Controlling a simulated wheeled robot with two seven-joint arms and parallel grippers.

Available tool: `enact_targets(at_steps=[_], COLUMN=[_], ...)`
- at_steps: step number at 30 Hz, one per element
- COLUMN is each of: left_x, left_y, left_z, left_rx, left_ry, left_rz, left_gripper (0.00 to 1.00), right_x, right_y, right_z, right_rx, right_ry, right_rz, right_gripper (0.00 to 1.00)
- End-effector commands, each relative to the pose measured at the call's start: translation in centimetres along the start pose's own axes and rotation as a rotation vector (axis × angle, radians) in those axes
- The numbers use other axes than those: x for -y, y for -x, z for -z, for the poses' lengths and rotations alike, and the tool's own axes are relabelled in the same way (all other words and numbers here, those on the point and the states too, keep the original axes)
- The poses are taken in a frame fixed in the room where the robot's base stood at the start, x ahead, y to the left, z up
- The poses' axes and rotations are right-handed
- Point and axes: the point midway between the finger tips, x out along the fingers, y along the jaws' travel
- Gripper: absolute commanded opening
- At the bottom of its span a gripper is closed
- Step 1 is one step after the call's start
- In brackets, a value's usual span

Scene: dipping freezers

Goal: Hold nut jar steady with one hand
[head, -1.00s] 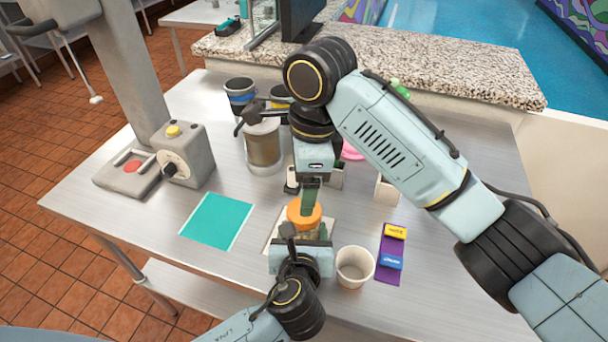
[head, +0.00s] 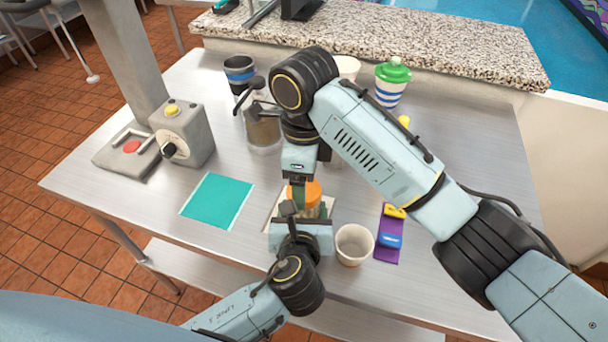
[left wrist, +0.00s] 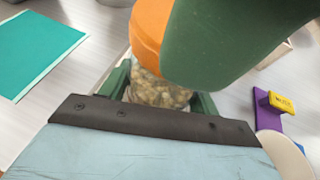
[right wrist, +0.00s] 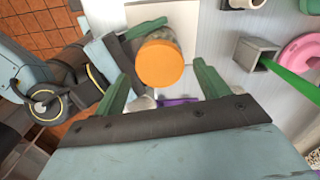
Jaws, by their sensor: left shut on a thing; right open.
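The nut jar (left wrist: 158,88) is clear with an orange lid (right wrist: 160,63) and pale nuts inside. It stands upright on a white square on the table. My left gripper (left wrist: 165,88) is shut on the jar's body from the near side. My right gripper (right wrist: 160,90) is open around the lid from above, with one green finger on each side of it and gaps visible in the right wrist view. In the head view my grippers hide much of the jar, but the orange lid (head: 308,192) shows.
An empty white cup (head: 354,244) stands just right of the jar. A purple mat (head: 388,250) with a yellow and a blue block lies farther right. A teal mat (head: 217,200) lies left. A grey machine (head: 182,135), a canister (head: 263,130) and a green-lidded cup (head: 391,84) stand farther back.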

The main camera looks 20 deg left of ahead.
Motion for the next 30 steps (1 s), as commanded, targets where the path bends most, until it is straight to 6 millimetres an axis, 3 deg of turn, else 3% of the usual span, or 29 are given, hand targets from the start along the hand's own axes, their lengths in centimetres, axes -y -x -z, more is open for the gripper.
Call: enact_targets(at_steps=[7,26,30], left_x=[0.0,0.0,0.0], left_y=[0.0,0.0,0.0], left_z=[0.0,0.0,0.0], left_rx=[0.000,0.000,0.000], left_ry=[0.000,0.000,0.000], left_rz=[0.000,0.000,0.000], left_gripper=[0.34,0.34,0.34], right_x=[0.1,0.0,0.0], right_y=[-1.4,-1.8,-1.8], right_z=[0.1,0.0,0.0], right_rx=[-0.002,-0.001,-0.001], right_ry=[-0.001,0.000,0.000], right_rz=[-0.002,0.000,0.000], right_gripper=[0.74,0.74,0.55])
